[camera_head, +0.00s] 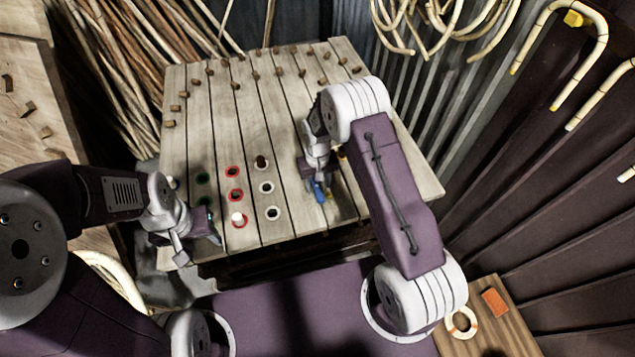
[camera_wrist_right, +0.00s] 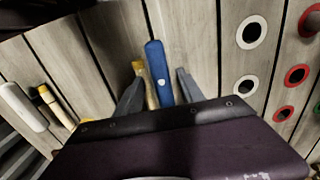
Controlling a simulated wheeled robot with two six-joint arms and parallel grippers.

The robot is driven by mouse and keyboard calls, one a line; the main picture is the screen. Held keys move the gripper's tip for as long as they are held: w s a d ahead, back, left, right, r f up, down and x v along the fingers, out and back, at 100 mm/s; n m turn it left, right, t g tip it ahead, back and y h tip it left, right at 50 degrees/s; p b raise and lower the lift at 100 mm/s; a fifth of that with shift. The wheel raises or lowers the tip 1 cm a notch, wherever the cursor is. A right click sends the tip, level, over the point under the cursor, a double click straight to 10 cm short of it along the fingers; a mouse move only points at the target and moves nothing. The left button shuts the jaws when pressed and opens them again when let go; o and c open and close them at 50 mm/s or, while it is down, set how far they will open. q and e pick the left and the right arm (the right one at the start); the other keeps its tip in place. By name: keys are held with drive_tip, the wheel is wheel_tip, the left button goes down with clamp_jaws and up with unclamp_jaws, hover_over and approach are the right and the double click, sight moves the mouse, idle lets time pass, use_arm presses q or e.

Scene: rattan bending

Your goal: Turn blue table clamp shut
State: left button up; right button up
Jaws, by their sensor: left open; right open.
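The blue table clamp (camera_head: 320,191) is at the near right part of the slatted wooden table (camera_head: 200,95), partly hidden by my right gripper (camera_head: 317,183). In the right wrist view its long blue handle (camera_wrist_right: 158,70) lies between the spread fingers of my right gripper (camera_wrist_right: 160,90), with a gap to the right finger. A thin wooden piece with a yellow end (camera_wrist_right: 148,84) lies beside the handle, also between the fingers. The jaws below are hidden by my wrist. My left gripper (camera_head: 198,238) is open and empty at the table's near left edge.
Green, red (camera_head: 235,195) and white (camera_head: 267,187) ringed holes lie between my grippers. In the wrist view, a white handle (camera_wrist_right: 22,106) and a yellow-ended handle (camera_wrist_right: 52,103) lie left. Small wooden pegs line the far table.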

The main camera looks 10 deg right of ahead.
drive_tip(key=shift+a, duration=0.15)
clamp_jaws()
drive_tip(key=shift+m, duration=0.3)
drive_tip(key=m, duration=0.3)
drive_tip(key=shift+m, duration=0.3)
drive_tip(key=m, duration=0.4)
drive_tip(key=shift+m, duration=0.3)
drive_tip(key=m, duration=0.4)
drive_tip(key=shift+m, duration=2.5)
